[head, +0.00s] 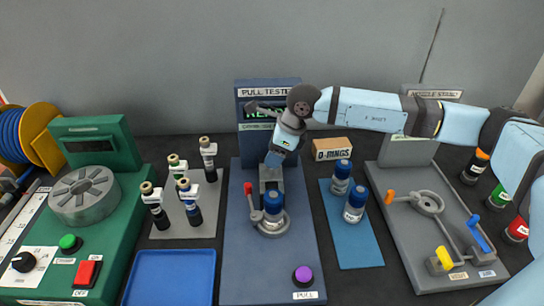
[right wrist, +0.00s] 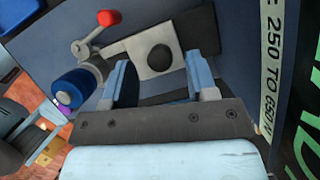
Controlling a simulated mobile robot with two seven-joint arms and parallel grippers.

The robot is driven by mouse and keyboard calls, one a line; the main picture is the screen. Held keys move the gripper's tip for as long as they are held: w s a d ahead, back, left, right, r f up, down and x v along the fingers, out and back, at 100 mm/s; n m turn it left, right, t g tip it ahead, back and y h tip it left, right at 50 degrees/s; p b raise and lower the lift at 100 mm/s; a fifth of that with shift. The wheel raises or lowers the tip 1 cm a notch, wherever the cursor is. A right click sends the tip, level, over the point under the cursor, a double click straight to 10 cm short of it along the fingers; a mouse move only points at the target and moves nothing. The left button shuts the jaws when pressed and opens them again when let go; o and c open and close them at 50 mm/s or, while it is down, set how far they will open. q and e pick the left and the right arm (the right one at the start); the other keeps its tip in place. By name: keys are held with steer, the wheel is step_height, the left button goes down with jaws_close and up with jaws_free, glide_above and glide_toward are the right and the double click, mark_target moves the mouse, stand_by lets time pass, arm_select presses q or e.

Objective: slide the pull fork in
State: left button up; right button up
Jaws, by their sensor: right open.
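The pull tester (head: 235,225) stands in the middle of the bench. A blue-capped bottle (head: 273,205) sits upright in its round holder, with a red-knobbed lever (head: 248,188) beside it. It shows tilted in the right wrist view (right wrist: 72,88). The pull fork is a pale grey plate (right wrist: 138,62) with a black knob (right wrist: 160,58), on a darker track behind the bottle. My right gripper (head: 274,160) is over the fork, open, with its two fingers (right wrist: 160,78) either side of the knob and apart from it. The fork's front end near the bottle is not clear. My left gripper does not show.
The tester's upright display (head: 268,90) stands close behind my right gripper. A purple pull button (head: 303,275) is at the front. Blue-capped bottles (head: 355,205) stand on a blue mat to the right. Several pumps (head: 185,200) stand on a grey mat to the left.

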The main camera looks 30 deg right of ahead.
steer(key=shift+x, duration=0.9)
steer(key=shift+c, duration=0.3)
